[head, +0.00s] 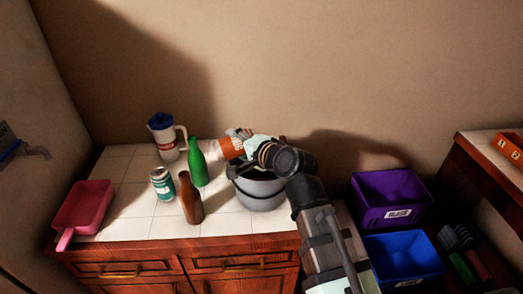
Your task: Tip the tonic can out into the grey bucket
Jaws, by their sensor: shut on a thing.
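My gripper (243,140) is shut on an orange can (230,148) above the back left of the grey bucket (262,203). The can is tipped onto its side, with its pale end toward the left. Its label is too small to read, and I see nothing coming out of it. My arm covers much of the bucket's opening, so its inside is mostly hidden. A green and white can (162,186) stands upright on the counter at the left; its label is not readable either.
A green bottle (196,165), a brown bottle (190,200) and a white jug with a blue lid (166,138) stand left of the bucket. A pink pan (83,207) lies at the counter's left end. Purple (388,212) and blue (402,264) bins are at the right.

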